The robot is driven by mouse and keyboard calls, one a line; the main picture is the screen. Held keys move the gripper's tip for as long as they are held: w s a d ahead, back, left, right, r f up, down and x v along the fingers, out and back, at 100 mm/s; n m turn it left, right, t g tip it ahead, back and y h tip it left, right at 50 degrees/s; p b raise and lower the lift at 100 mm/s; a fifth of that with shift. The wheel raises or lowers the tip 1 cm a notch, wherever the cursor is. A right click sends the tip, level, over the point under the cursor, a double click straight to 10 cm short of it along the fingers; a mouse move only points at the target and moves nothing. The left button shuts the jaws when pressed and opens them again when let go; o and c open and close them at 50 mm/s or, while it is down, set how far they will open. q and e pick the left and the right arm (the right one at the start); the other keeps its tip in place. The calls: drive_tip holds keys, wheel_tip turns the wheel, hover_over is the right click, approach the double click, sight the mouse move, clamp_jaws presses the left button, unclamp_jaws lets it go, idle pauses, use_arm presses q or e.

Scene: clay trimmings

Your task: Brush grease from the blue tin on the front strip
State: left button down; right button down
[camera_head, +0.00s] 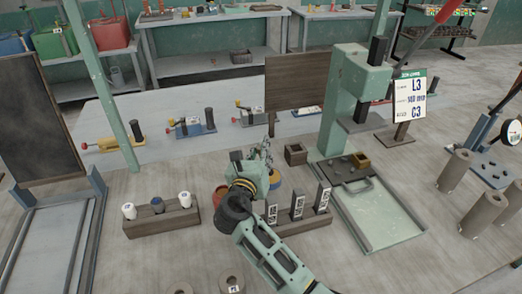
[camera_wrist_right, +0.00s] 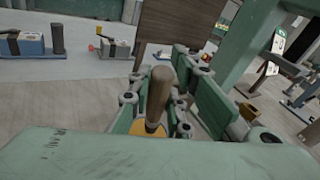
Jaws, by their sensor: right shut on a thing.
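My right gripper (camera_head: 262,156) reaches over the middle of the bench; its arm comes in from the bottom. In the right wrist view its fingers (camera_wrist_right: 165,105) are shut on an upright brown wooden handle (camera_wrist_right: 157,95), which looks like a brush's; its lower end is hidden. A round yellow-orange surface (camera_wrist_right: 147,129) shows below the handle; whether they touch I cannot tell. A tin with a blue rim and yellow inside (camera_head: 275,180) stands just under the gripper, mostly hidden by it. A red tin (camera_head: 220,194) stands to its left. I cannot tell which surface is the front strip.
A wooden rack with white and dark cups (camera_head: 162,221) stands left, and a holder with labelled blocks (camera_head: 298,214) stands right of my arm. A green press (camera_head: 357,85) with a pale tray (camera_head: 388,220) is farther right. Grey cylinders (camera_head: 455,170) stand at the right edge.

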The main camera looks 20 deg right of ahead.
drive_tip(key=shift+s+f+p, duration=0.1)
drive_tip(key=shift+f+p, duration=0.2)
drive_tip(key=shift+f, duration=0.15)
idle(1.0)
wheel_tip(320, 180, up, 2)
drive_tip(key=shift+d+r+p, duration=0.1)
drive_tip(key=shift+p, duration=1.15)
wheel_tip(320, 180, up, 6)
drive_tip(key=p, duration=0.6)
drive_tip(key=shift+f, duration=0.3)
